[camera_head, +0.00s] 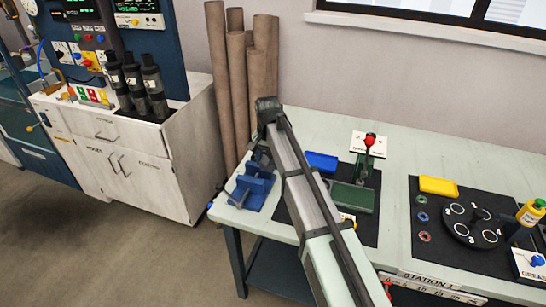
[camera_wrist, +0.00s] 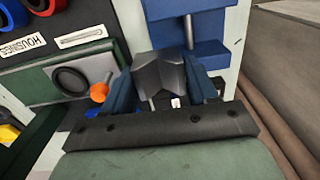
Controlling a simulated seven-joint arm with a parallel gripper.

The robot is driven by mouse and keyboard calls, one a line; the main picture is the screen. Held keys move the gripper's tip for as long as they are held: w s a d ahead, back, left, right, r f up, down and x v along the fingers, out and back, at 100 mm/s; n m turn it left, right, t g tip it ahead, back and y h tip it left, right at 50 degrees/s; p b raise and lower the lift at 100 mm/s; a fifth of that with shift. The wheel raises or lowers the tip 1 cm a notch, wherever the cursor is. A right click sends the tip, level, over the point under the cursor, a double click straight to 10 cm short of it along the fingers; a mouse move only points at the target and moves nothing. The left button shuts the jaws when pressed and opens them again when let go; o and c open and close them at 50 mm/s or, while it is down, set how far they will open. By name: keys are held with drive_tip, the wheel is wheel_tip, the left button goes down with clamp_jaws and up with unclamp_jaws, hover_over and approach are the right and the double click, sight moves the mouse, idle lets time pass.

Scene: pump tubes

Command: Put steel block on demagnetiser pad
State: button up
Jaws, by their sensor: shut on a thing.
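My gripper (camera_wrist: 163,92) is shut on the steel block (camera_wrist: 160,72), a dark grey faceted piece between two blue fingers in the wrist view. In the head view my gripper (camera_head: 259,165) hangs low at the table's left end, by a blue vise-like fixture (camera_head: 248,192); the block cannot be made out there. A green box (camera_wrist: 48,72) with a dark round ring and an orange knob lies left of the block in the wrist view. I cannot tell whether it is the demagnetiser pad, and no pad is clearly identifiable in the head view.
A green press-like device (camera_head: 352,197) with a red-knobbed lever (camera_head: 369,141) and a blue tray (camera_head: 321,162) stand right of my arm. A dark numbered disc (camera_head: 473,230), rings and a yellow bin (camera_head: 438,186) lie further right. Brown tubes (camera_head: 238,70) stand behind the table's left end.

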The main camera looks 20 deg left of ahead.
drive_tip(key=w+r, duration=0.2)
drive_tip(key=w, duration=0.7)
drive_tip(key=w+r, duration=0.2)
drive_tip(key=w, duration=0.6)
drive_tip(key=shift+a+f, duration=0.15)
drive_tip(key=shift+f, duration=1.45)
drive_tip(key=shift+a+f, duration=0.15)
drive_tip(key=shift+f, duration=1.5)
drive_tip(key=shift+a+f, duration=0.15)
drive_tip(key=shift+f, duration=1.45)
drive_tip(key=shift+f, duration=0.25)
drive_tip(key=o, duration=1.2)
drive_tip(key=shift+c, duration=0.2)
drive_tip(key=shift+r, duration=0.15)
wheel_tip(320, 180, up, 12)
drive_tip(key=shift+r, duration=0.1)
